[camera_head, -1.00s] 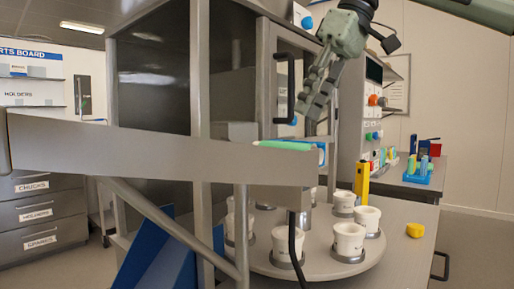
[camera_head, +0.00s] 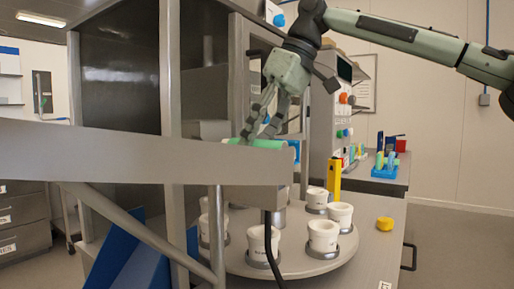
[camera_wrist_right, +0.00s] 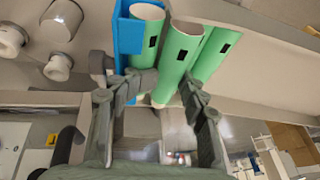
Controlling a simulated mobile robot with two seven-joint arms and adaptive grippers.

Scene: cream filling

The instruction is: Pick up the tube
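Green tubes (camera_wrist_right: 180,60) lie side by side in the right wrist view, at least three, each with a small dark patch. In the head view a green tube (camera_head: 268,144) shows above the edge of a grey sloping chute (camera_head: 120,150), whose side hides most of it. My right gripper (camera_head: 258,135) reaches down to the tubes from above. In the right wrist view the fingers of my right gripper (camera_wrist_right: 160,100) are spread, with the near ends of tubes between or just beyond them. Exact contact cannot be told. My left gripper is not in view.
A blue part (camera_wrist_right: 128,35) borders the tubes on the left. Below the chute, a round turntable (camera_head: 300,262) carries several white cups (camera_head: 323,236). A yellow post (camera_head: 335,178) and a yellow knob (camera_head: 385,224) stand near it. Grey frame posts (camera_head: 171,80) rise close behind the chute.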

